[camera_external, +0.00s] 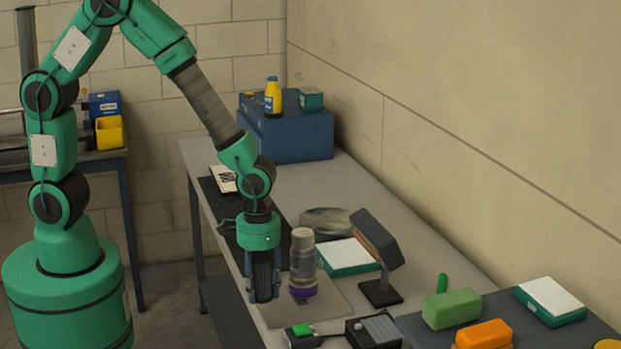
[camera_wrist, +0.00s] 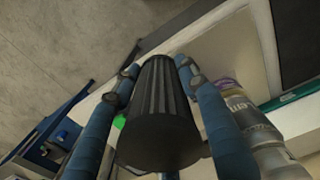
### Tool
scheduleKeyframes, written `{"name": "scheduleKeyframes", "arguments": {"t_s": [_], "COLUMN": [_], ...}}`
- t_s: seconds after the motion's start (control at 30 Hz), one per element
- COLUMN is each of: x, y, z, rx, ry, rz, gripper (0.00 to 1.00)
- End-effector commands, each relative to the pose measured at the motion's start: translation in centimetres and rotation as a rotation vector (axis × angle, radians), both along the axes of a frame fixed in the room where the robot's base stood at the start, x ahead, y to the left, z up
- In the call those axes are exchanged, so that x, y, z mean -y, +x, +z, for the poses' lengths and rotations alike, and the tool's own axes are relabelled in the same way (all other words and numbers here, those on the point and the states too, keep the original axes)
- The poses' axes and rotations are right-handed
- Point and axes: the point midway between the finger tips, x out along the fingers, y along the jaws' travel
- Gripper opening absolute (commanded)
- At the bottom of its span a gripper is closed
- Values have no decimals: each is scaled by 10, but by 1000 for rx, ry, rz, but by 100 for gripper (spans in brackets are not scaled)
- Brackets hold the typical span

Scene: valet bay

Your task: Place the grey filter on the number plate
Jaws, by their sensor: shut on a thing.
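The grey filter (camera_wrist: 158,115) is a dark ribbed cylinder. My gripper (camera_wrist: 157,68) is shut on it, with one blue finger on each side. In the external view the filter (camera_external: 262,276) hangs upright between the fingers of my gripper (camera_external: 263,297), over the near left edge of the bench. I cannot tell its exact height above the top. The number plate (camera_external: 222,177), white with black marks, lies on a dark mat farther back on the bench, behind and left of my gripper. My arm partly covers it. I do not make out the plate in the wrist view.
A grey bottle with a purple part (camera_external: 303,262) stands close right of the filter. A dark lamp-like stand (camera_external: 380,290), a green-and-white box (camera_external: 346,256) and a rounded grey thing (camera_external: 326,221) are nearby. A blue case (camera_external: 290,138) stands at the back.

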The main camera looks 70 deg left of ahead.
Motion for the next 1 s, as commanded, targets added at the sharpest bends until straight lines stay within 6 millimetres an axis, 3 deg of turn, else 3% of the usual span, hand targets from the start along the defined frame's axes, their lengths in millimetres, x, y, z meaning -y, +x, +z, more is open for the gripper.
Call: {"name": "scheduleKeyframes", "arguments": {"t_s": [0.27,0.43,0.9,1.0], "x": [0,0,1,-5], "y": [0,1,1,4], "z": [2,17,117,128], "rx": [1,2,5,0], "ry": [-1,-1,-2,0], "rz": [0,0,0,15], "gripper": [13,13,13,13]}}
